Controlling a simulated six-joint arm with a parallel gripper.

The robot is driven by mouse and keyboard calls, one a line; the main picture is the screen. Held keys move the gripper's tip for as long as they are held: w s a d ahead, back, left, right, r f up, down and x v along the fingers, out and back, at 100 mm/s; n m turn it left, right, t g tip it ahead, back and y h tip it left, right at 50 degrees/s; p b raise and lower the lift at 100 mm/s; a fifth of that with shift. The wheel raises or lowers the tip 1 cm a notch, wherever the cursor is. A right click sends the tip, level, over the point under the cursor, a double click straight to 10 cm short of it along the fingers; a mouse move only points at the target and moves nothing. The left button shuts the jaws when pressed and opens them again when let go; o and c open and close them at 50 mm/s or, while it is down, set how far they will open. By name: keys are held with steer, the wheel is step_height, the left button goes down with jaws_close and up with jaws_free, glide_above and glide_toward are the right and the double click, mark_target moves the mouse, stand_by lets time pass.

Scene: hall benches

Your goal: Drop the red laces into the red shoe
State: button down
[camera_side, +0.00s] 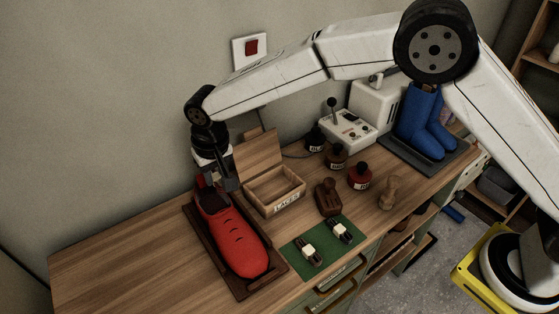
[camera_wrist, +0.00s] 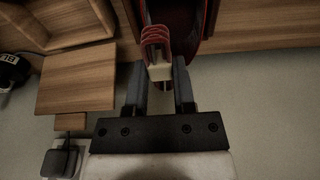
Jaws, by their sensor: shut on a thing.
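The red shoe (camera_side: 236,239) lies on a dark wooden tray (camera_side: 268,277) at the bench's front left, its toe toward the viewer. My gripper (camera_side: 220,186) points down at the shoe's heel end, by its opening. In the wrist view my gripper (camera_wrist: 160,78) is shut on the red laces (camera_wrist: 155,38), a looped bundle with a pale band (camera_wrist: 160,71). The shoe's dark opening with its red rim (camera_wrist: 208,18) shows just beyond the laces.
An open wooden laces box (camera_side: 288,203) stands close right of my gripper. A green mat (camera_side: 292,247) holds dark lace bundles with white bands. Bottles, a brush, a white machine (camera_side: 347,132) and blue boots (camera_side: 424,128) stand farther right. The bench's left end is clear.

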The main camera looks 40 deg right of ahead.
steer(key=shift+f, duration=0.35)
steer(key=shift+c, duration=1.8)
jaws_free()
steer(key=shift+s+r, duration=0.25)
steer(key=shift+r, duration=1.7)
steer(key=shift+s+r, duration=0.2)
steer(key=shift+r, duration=1.75)
